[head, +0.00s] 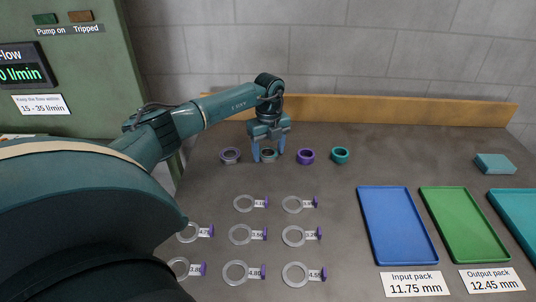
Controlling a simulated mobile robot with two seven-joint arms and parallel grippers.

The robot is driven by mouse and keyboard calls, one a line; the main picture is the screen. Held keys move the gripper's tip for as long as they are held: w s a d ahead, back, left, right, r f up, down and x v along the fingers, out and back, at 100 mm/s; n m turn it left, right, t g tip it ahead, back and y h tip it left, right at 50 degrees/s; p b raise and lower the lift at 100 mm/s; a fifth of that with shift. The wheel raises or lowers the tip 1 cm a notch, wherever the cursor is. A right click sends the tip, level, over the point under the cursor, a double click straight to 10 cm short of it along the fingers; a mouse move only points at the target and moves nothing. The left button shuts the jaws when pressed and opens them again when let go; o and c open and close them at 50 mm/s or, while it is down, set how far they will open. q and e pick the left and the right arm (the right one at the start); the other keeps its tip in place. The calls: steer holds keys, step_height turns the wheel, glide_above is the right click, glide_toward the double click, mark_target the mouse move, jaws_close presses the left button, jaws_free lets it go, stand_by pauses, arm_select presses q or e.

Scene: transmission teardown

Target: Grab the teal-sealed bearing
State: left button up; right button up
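My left gripper (268,150) points down at the back of the table, its two blue fingers apart. A small grey ring with a teal-looking inner band (268,156) sits between and below the fingertips; I cannot tell whether they touch it. It looks like the teal-sealed bearing. To its left is a similar grey ring with a purple band (230,155). To its right stand a solid purple ring (306,157) and a solid teal ring (340,156). My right gripper is not in view.
Several flat, tagged washers (240,235) lie in rows nearer the front. A blue tray (397,226), a green tray (463,226) and a teal tray (516,212) are at right. A teal block (495,163) lies behind them. A wooden ledge (400,108) runs along the back.

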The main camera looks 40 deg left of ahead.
arm_select(q)
steer(key=c, duration=0.7)
